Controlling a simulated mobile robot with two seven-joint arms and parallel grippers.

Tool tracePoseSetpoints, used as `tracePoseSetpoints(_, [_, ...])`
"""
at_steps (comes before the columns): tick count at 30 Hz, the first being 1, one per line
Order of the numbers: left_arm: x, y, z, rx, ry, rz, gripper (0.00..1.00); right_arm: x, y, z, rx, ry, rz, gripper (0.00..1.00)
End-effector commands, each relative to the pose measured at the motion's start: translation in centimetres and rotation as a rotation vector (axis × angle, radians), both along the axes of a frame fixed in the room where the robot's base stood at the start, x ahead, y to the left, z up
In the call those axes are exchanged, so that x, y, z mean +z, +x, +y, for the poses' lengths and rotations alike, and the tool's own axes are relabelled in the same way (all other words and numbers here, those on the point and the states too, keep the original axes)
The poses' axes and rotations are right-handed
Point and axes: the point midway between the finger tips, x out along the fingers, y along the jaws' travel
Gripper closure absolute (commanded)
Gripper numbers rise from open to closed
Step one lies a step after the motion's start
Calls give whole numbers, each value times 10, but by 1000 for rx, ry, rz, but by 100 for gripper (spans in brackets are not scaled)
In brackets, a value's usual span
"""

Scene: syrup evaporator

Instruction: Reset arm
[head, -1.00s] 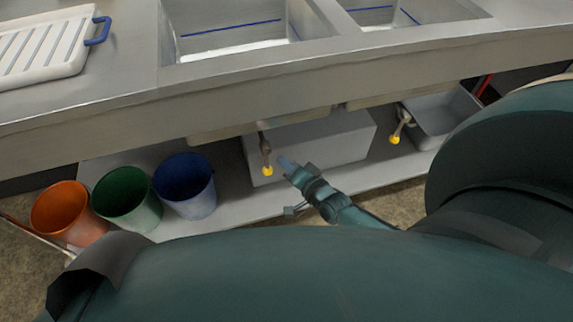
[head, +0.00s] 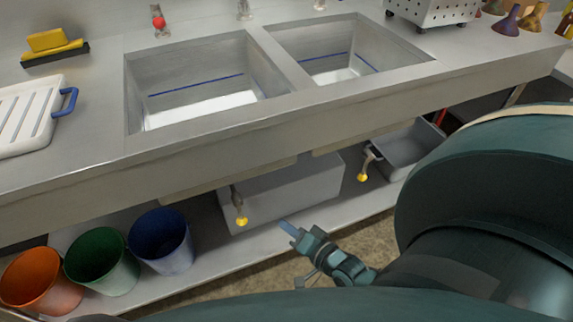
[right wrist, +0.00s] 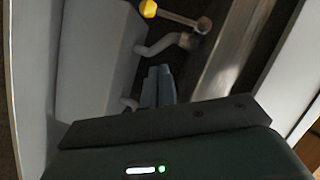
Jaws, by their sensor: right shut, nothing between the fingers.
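My right gripper (head: 287,228) is low in front of the lower shelf in the head view, its blue-grey fingers pointing up and left. It is shut and empty. It stands apart from the yellow-knobbed drain lever (head: 241,221) to its left. The right wrist view shows the closed fingers (right wrist: 158,85) below a yellow-knobbed lever (right wrist: 149,9) and a bent pipe. My left gripper is not in view. My right arm's large dark green links cover the right side of the head view.
A steel counter holds two sink basins (head: 130,100). Below are a grey box (head: 290,190), a grey tub (head: 410,150), a second yellow-knobbed lever (head: 362,176), and orange (head: 40,280), green (head: 100,262) and blue (head: 162,242) buckets. A white board (head: 25,112) lies at left.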

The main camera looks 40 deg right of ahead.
Motion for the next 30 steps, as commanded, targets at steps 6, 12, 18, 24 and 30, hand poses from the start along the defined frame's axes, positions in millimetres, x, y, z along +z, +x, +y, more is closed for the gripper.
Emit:
tracePoseSetpoints(6, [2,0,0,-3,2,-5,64,0,0,0,0,0,0,100])
tracePoseSetpoints(12, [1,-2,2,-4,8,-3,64,5,-3,11,28,-32,1,100])
tracePoseSetpoints(18, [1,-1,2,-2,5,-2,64,52,-28,71,194,-294,-26,100])
tracePoseSetpoints(24, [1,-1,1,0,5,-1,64,104,-51,105,314,-578,-69,100])
tracePoseSetpoints(30, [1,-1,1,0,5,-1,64,147,-66,117,373,-796,-102,100])
